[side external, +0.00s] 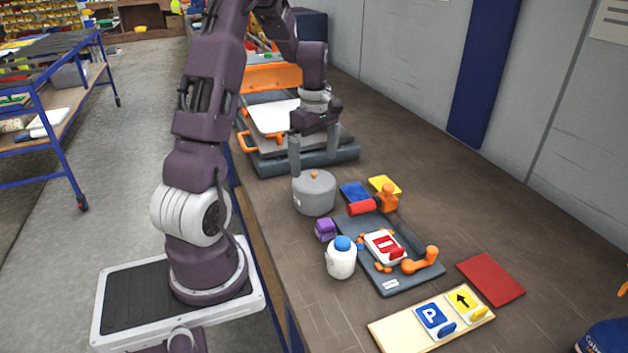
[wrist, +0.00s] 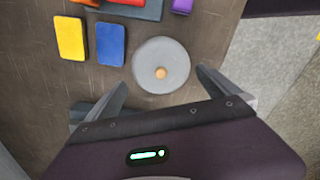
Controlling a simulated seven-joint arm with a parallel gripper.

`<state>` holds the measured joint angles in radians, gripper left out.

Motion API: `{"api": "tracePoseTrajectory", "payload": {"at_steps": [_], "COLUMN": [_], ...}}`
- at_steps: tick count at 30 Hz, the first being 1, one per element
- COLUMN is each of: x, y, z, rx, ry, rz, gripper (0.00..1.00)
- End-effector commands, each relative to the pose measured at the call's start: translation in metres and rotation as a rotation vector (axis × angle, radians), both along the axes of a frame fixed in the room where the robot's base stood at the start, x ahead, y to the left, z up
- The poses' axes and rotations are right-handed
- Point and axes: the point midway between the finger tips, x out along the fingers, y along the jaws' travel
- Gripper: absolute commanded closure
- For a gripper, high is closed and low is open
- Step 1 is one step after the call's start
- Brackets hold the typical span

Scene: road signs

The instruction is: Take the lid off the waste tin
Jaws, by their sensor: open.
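The waste tin (side external: 314,197) is a round grey pot standing upright on the bench. Its grey lid (side external: 325,180) is on top, with a small tan knob (side external: 314,174) in the middle. My gripper (side external: 314,163) is open and empty, pointing down just above the lid. In the wrist view the fingers of my gripper (wrist: 160,80) lie to either side of the knob; contact with the lid cannot be told.
A purple block (side external: 325,229), a white bottle (side external: 341,262) and a dark fixture (side external: 412,277) are in front.

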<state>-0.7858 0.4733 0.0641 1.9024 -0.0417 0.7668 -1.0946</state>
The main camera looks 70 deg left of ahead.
Motion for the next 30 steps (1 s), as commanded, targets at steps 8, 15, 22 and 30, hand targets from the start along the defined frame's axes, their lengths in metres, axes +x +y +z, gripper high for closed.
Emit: {"api": "tracePoseTrajectory", "payload": {"at_steps": [8,15,22,30], "x": [-0.002,-0.002,-0.002,-0.002], "y": [0.000,0.000,-0.001,-0.001], "z": [-0.040,-0.040,-0.040,-0.041], "rx": [-0.001,0.000,0.000,-0.002], "ry": [0.001,0.000,0.001,0.001], "rz": [-0.002,-0.003,-0.004,-0.004], "gripper": [0.00,0.12,0.57,0.61]}}
